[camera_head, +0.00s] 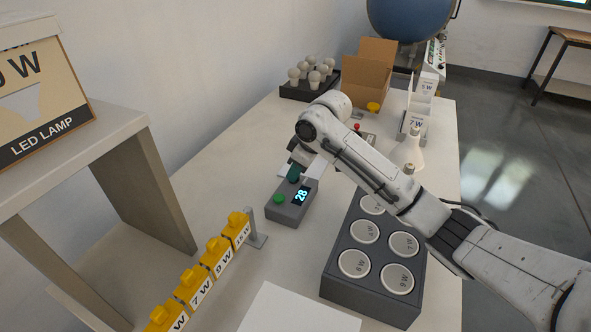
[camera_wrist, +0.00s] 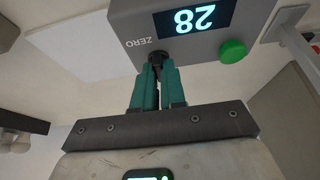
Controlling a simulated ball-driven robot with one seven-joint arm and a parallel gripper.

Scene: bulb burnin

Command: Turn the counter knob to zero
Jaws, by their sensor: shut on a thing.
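The counter (camera_head: 290,213) is a small grey box on the white table, with a lit display (camera_head: 301,195) reading 28 and a green button (camera_head: 279,199). In the wrist view the counter (camera_wrist: 225,45) shows upside down, with its display (camera_wrist: 194,19), green button (camera_wrist: 233,51) and the word ZERO beside a small dark knob (camera_wrist: 158,57). My gripper (camera_wrist: 158,72) has its teal fingers closed on this knob. In the head view my gripper (camera_head: 296,172) is at the counter's far end, and the knob is hidden there.
A dark tray (camera_head: 372,303) with several round white lamps stands right of the counter, under my arm. Yellow wattage blocks (camera_head: 217,257) line the left front. A cardboard box (camera_head: 366,75) and bulb rack (camera_head: 300,92) stand at the back. A white sheet (camera_head: 296,312) lies in front.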

